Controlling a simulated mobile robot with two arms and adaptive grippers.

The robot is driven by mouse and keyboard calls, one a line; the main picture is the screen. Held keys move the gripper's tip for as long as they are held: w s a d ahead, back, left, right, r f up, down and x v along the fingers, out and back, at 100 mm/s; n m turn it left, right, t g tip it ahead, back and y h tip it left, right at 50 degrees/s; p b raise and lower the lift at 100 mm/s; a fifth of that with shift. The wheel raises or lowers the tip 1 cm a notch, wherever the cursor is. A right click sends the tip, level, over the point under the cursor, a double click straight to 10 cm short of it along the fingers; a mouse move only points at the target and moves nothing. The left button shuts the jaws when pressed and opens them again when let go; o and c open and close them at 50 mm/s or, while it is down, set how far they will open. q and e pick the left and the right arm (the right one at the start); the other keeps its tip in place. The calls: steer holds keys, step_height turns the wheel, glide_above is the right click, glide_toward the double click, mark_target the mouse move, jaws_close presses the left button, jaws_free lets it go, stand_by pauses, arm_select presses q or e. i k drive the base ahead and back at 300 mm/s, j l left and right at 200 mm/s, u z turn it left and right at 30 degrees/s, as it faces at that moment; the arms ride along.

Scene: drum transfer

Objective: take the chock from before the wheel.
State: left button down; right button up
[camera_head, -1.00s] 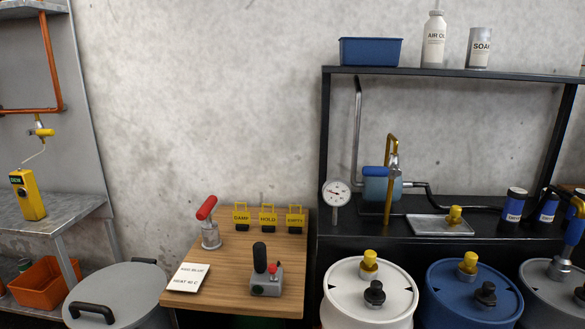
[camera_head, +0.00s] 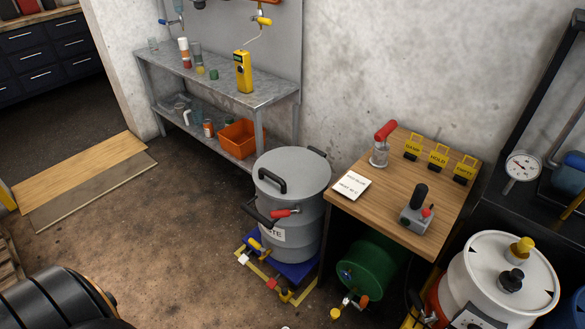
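A grey drum (camera_head: 292,190) with a red-handled clamp and a white label stands on a low blue dolly (camera_head: 302,270) on the floor. Small yellow, red and white parts (camera_head: 272,283) sit low around the dolly's front edge and corners. They are too small to tell which is a wheel and which is the chock. Neither gripper is in view.
A wooden table (camera_head: 440,190) with a joystick box (camera_head: 417,219) stands right of the drum, a green drum (camera_head: 373,267) lying under it. A metal bench (camera_head: 215,85) with an orange crate (camera_head: 241,139) is behind left. The floor (camera_head: 170,225) left of the dolly is clear.

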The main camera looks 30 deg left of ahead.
mark_target(286, 294)
steer(key=u, duration=1)
